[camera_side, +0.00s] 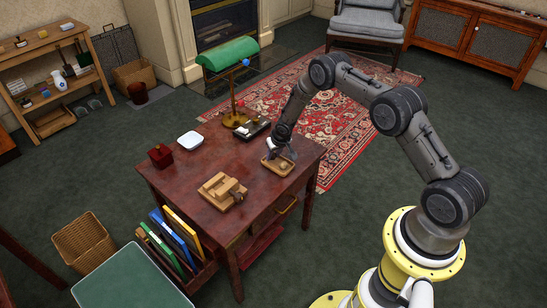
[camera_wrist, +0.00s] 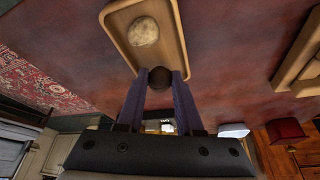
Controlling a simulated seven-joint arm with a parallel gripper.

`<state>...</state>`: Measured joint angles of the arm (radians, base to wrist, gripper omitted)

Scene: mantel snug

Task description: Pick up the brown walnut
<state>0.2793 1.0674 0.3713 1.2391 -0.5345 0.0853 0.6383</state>
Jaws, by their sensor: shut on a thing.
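In the wrist view, the dark brown walnut (camera_wrist: 160,76) sits between the two fingertips of my gripper (camera_wrist: 160,86), which is shut on it. The walnut overlaps the near rim of the small wooden tray (camera_wrist: 113,36); I cannot tell how far it is above the tray. A pale tan, rough, round thing (camera_wrist: 144,31) lies in the tray. In the side view, my gripper (camera_side: 288,154) is over the tray (camera_side: 268,167) near the table's right edge. The brown walnut cannot be made out there.
A wooden block-like stand (camera_side: 222,191) is left of the tray on the dark red table (camera_side: 180,185). A dark desk tray (camera_side: 252,129) and a green-shaded lamp (camera_side: 228,53) stand behind. A red box (camera_side: 160,156) and white dish (camera_side: 190,139) are further left.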

